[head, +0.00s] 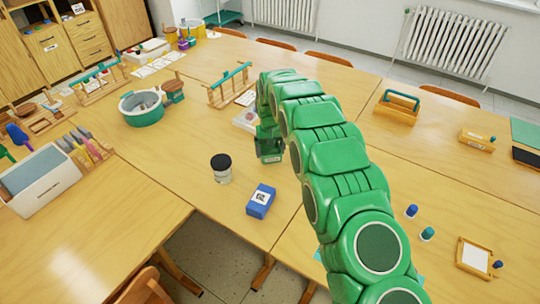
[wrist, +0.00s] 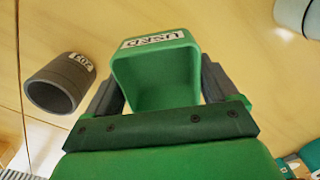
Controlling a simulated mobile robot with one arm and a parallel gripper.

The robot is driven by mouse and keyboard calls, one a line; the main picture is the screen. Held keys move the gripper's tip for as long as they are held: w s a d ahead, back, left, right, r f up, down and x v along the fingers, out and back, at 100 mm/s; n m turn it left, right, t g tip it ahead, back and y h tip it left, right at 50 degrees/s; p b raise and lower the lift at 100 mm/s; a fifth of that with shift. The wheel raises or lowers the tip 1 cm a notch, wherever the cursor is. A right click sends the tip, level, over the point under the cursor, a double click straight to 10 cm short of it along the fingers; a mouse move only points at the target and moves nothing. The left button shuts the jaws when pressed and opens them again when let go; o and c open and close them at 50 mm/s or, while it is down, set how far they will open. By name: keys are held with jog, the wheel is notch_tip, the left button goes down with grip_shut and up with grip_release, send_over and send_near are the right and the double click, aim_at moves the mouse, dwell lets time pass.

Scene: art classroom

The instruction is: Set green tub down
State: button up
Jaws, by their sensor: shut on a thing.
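The green tub (wrist: 155,78) is in the wrist view, with a white label marked in dark letters, upside down in the picture, on its far side. Its open mouth faces my camera. My gripper (wrist: 160,88) has a dark finger against each side of the tub and is shut on it. In the head view my gripper (head: 268,146) hangs over the middle of the wooden table. The tub there is hard to tell apart from my green gripper. The gap between the tub and the table cannot be judged.
A dark grey cup (wrist: 58,84) with a white label lies left of the tub in the wrist view. A teal pot (head: 142,112) stands to the left, with clear table between.

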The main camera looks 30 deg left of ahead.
jog(key=shift+w+a+f, duration=0.15)
jog(key=shift+f, duration=1.6)
jog(key=shift+f, duration=0.2)
jog(key=o, duration=0.8)
jog(key=shift+o, duration=0.2)
jog(key=shift+r, duration=0.15)
notch_tip(320, 180, up, 12)
